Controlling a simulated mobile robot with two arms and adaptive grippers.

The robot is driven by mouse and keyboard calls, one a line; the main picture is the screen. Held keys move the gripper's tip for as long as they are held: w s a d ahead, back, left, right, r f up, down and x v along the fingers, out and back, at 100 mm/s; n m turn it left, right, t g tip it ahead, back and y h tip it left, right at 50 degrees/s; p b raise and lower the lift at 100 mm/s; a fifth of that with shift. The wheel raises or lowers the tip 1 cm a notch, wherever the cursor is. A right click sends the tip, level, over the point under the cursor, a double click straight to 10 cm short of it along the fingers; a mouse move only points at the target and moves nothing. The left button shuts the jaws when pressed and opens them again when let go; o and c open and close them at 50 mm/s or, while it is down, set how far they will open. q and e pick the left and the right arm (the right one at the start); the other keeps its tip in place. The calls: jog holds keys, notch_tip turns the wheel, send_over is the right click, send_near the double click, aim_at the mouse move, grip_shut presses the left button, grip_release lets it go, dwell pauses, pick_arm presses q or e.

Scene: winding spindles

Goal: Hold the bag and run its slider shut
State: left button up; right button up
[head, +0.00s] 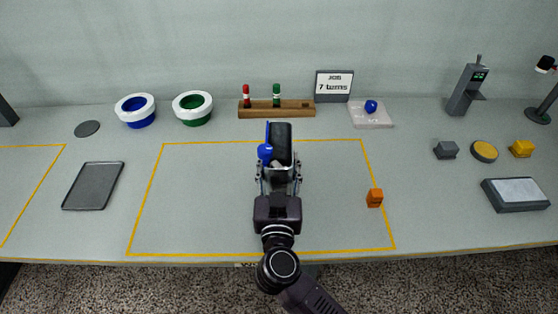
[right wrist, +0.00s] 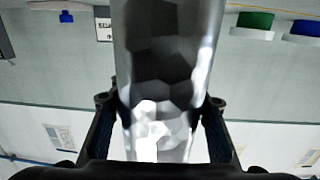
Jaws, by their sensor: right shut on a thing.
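My right gripper (head: 278,180) reaches out over the table inside the yellow outline and is shut on a dark grey bag (head: 282,140). The bag stands up from the fingers. A blue strip shows along its left edge, with a rounded blue piece, apparently the slider (head: 265,152), low on that side. In the right wrist view the bag (right wrist: 165,60) fills the space between the two fingers, with a shiny, faceted dark and pale surface. The slider cannot be made out there. How far the bag is closed cannot be told. My left gripper is not in view.
An orange block (head: 375,198) stands right of the gripper. Behind are a wooden rack (head: 290,113), a sign (head: 334,86), a pale plate (head: 378,121) with a blue knob, and blue (head: 137,111) and green (head: 193,108) bowls. A dark tray (head: 93,186) lies left. The outlined area's left is clear.

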aim_at(279, 189)
jog(key=shift+f, duration=0.5)
dwell(0.4)
jog(key=o, duration=1.3)
jog(key=shift+o, duration=0.2)
jog(key=s, duration=1.2)
jog(key=shift+a, duration=0.25)
